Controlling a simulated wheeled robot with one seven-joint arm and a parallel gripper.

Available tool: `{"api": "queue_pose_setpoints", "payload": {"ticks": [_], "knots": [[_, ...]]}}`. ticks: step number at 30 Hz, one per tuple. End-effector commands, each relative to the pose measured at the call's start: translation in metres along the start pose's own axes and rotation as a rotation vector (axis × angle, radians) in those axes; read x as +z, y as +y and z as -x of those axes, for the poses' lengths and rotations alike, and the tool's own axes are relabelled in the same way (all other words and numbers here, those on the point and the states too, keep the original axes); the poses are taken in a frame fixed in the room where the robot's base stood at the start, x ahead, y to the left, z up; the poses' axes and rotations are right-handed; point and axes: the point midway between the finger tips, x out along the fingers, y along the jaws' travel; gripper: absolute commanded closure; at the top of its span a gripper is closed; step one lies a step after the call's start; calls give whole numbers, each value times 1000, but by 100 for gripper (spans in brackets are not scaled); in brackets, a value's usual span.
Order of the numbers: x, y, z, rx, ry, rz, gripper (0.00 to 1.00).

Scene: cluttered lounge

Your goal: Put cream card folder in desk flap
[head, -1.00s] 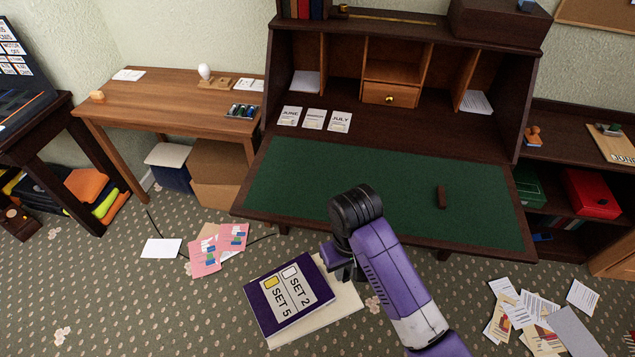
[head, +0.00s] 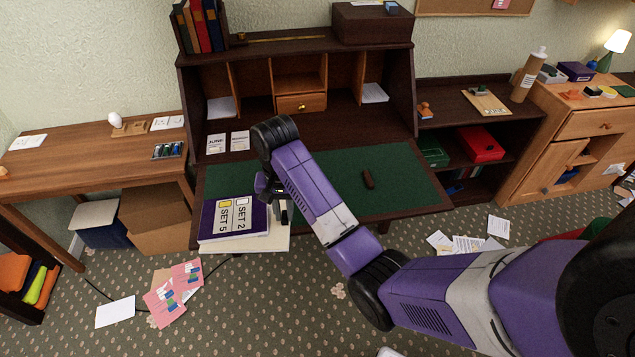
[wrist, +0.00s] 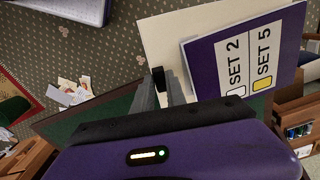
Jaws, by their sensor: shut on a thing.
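The cream card folder (head: 270,243) is in my gripper (head: 275,200), held by its edge. A purple booklet marked SET 2 and SET 5 (head: 212,222) lies against its upper face and covers most of it. In the wrist view the fingers (wrist: 165,90) close on the folder's cream edge (wrist: 160,35), with the purple booklet (wrist: 205,60) beside them. The open desk flap (head: 330,190) has a green writing surface. The folder overlaps the flap's front left corner in the head view; whether it touches the flap I cannot tell.
A side table (head: 90,150) is at left, a low shelf (head: 470,115) at right. Papers (head: 172,290) lie on the carpet.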

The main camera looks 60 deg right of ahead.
Motion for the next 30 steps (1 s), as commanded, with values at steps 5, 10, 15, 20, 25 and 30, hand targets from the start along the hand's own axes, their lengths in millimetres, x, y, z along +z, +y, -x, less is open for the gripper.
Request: {"api": "queue_pose_setpoints", "payload": {"ticks": [5,10,15,20,25,30], "knots": [[-28,20,19,-6,5,-193,100],[-43,34,28,-7,7,-324,100],[-51,41,34,-8,9,-388,100],[-56,46,37,-9,10,-429,100],[-64,55,43,-10,10,-505,100],[-80,74,56,-12,14,-659,100]]}}
